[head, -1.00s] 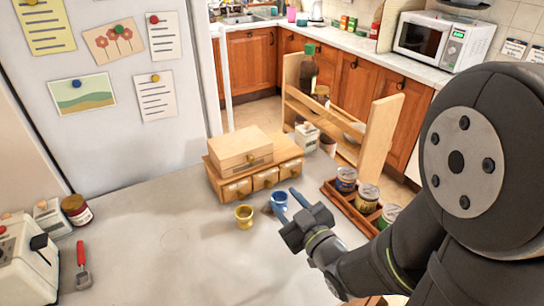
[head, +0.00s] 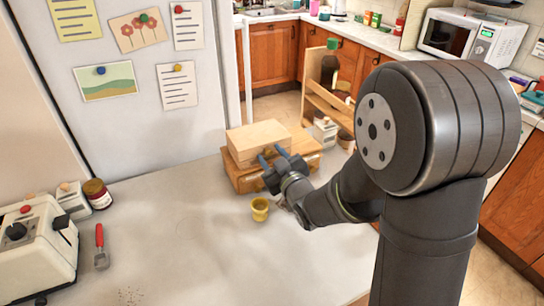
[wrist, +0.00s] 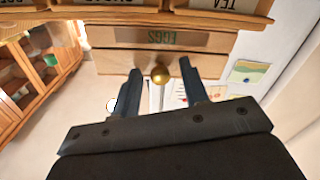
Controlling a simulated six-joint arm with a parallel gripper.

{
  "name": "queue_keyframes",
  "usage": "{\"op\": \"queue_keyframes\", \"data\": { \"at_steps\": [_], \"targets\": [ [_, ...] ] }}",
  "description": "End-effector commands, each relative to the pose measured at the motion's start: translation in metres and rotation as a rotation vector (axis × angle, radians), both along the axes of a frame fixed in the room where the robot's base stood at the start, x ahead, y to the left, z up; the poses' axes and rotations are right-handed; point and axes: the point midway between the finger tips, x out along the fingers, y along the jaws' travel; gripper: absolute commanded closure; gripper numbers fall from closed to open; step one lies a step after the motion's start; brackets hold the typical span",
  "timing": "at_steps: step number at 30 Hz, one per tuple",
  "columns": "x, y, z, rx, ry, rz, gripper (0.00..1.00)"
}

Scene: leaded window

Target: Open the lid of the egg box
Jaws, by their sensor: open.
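The egg box (head: 255,136) is a pale wooden box on top of a small wooden drawer unit (head: 240,179). Its lid is down. In the wrist view the scene is upside down; the EGGS label (wrist: 158,37) is on the box front (wrist: 110,38), and a round brass knob (wrist: 160,75) is at the lid's edge. My gripper (head: 270,152) is at the box front, fingers open. In the wrist view my gripper (wrist: 161,73) has one finger on each side of the knob, with gaps visible. I cannot tell whether the fingertips touch the box.
A yellow cup (head: 260,210) stands just in front of the drawer unit, below my gripper. A jar (head: 97,193), a red-handled tool (head: 101,248) and a white appliance (head: 36,255) are at the left. The counter's middle is clear.

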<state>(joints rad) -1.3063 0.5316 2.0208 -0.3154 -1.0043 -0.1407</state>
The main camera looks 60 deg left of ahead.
Motion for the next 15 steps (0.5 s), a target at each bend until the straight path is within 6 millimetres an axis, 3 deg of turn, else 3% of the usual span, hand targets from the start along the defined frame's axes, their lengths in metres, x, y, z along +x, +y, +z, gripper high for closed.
{"op": "queue_keyframes", "data": {
  "at_steps": [7, 11, 15],
  "targets": [
    [0.0001, 0.0007, 0.0001, 0.0, 0.0, 0.0, 0.59],
    [0.0001, 0.0006, 0.0001, 0.0, 0.0, 0.0, 0.84],
    [0.0001, 0.0005, 0.0001, 0.0, 0.0, 0.0, 0.86]
  ]
}}
